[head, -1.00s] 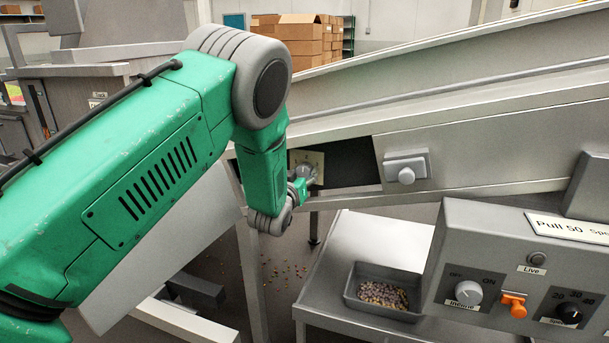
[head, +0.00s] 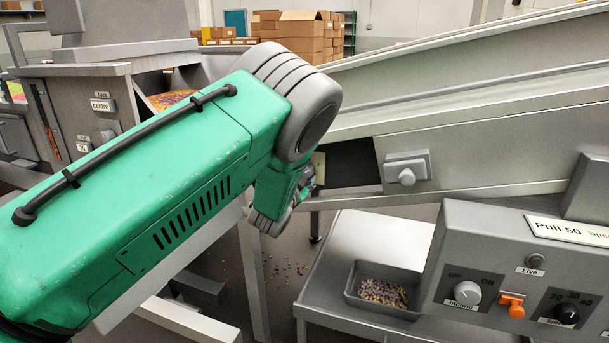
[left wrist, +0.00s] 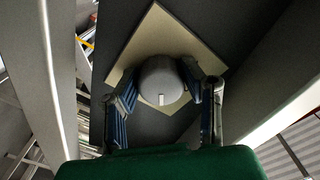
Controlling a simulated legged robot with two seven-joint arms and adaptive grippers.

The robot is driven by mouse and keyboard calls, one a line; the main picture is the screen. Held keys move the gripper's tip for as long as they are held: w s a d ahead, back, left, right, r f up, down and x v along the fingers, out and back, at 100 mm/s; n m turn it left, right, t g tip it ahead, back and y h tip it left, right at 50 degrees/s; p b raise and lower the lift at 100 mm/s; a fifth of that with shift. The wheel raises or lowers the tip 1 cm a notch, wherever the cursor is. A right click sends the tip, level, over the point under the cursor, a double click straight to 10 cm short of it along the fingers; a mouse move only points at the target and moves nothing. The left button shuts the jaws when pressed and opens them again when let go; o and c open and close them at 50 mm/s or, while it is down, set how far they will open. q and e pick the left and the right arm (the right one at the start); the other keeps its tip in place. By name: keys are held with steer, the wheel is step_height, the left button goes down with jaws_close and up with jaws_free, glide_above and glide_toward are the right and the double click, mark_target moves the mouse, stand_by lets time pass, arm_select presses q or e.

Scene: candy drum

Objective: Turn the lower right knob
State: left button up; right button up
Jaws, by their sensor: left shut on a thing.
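In the left wrist view a round grey knob (left wrist: 163,82) with a short white mark sits on a square beige plate (left wrist: 150,32). The mark points toward the bottom of the picture. The blue-padded fingers of my left gripper (left wrist: 160,95) are on both sides of the knob, shut on it. In the head view my left gripper (head: 303,190) is mostly hidden behind my green arm. Only a sliver of the beige plate (head: 318,165) shows there, and the knob is hidden. My right gripper is not in view.
A control panel (head: 480,235) at the right has a grey knob (head: 467,292), an orange switch (head: 511,304) and a black knob (head: 567,313). A candy tray (head: 352,290) stands on a metal table (head: 375,245). The sloping metal chute (head: 480,145) crosses above.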

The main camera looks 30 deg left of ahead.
arm_select(q)
steer(key=shift+d+f+m, duration=0.1)
steer(key=shift+f+m, duration=0.1)
steer(key=shift+m, duration=0.6)
steer(key=o, duration=0.9)
steer(key=shift+o, duration=1.2)
steer(key=shift+r, duration=0.1)
steer(key=v, duration=1.2)
steer(key=shift+s, duration=0.1)
